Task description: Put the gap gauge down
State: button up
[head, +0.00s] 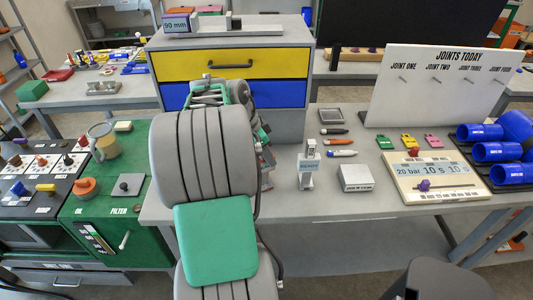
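My arm reaches over the grey bench (400,212) from the front, and its thick grey and green links fill the middle of the head view. My gripper's fingers are hidden behind these links, so I cannot see whether they hold anything. I cannot pick out the gap gauge with certainty; it may be behind my arm. On the bench just right of my arm stand a small grey device marked READY (309,167) and a pale grey block (356,178).
A drawer cabinet (230,38) with yellow and blue fronts stands behind my arm. Right are pens (338,142), coloured tags (408,141), a pressure board (434,170), blue pipes (497,152) and a joints board (440,88). A green cart (120,225) stands left. The bench's front right is clear.

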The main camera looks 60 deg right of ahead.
jog(key=shift+o, duration=0.7)
jog(key=shift+r, duration=0.1)
